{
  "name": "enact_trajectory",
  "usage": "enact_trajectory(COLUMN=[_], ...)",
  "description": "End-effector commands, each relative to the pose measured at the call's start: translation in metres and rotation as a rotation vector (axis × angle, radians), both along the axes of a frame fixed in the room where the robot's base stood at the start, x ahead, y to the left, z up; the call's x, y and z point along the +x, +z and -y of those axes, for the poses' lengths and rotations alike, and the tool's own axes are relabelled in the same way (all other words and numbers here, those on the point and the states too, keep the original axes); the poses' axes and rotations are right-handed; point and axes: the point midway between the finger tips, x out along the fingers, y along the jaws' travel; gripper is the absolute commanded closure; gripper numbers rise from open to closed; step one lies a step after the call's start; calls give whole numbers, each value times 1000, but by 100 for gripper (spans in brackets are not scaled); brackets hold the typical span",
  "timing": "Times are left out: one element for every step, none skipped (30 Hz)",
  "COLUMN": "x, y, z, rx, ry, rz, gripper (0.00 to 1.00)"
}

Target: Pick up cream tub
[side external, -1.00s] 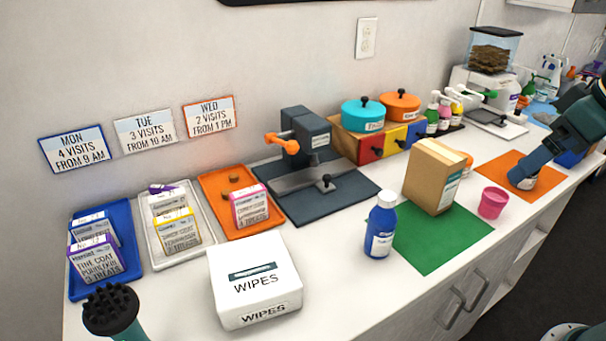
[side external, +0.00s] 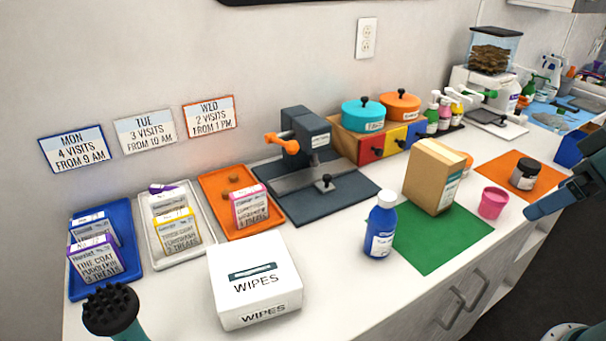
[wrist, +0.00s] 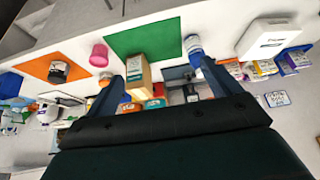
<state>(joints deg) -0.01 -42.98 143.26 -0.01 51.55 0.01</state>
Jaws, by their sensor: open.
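The cream tub, seemingly the dark jar with a black lid and a pale label (side external: 525,175), stands upright on the orange mat (side external: 497,167) at the right of the counter. In the wrist view the tub (wrist: 58,71) is at the left, outside the space between my fingers. My gripper (side external: 532,211) is off the counter's front edge, in front of the tub and apart from it. In the wrist view my gripper (wrist: 170,70) has its two fingers spread, with nothing held between them.
A pink cup (side external: 492,203) stands left of the orange mat. A tan box (side external: 430,177) and a blue bottle (side external: 380,228) stand on or beside the green mat (side external: 435,245). A white wipes box (side external: 254,280) is farther left.

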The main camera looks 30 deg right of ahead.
Motion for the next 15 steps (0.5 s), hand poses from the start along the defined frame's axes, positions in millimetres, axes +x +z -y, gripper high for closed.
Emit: enact_trajectory(x=[0,1,2,3,5,7,9,12,16,20,24,30,35,40,48], y=[0,1,2,3,4,5,7,9,12,14,17,21,23,26,30], z=[0,0,1,1,1,2,3,3,5,6,7,9,11,13,16], rx=[0,-1,-3,-4,-6,-10,-13,-16,-23,-27,-32,-40,-46,-52,-61], ry=[1,0,2,3,6,7,10,14,19,23,28,35,42,49,59], rz=[-1,-1,-2,-4,-6,-10,-14,-17,-24,-29,-35,-42,-49,-55,-66], gripper=[11,11,11,11,11,11,11,11,11,11,11,11,11,11,11])
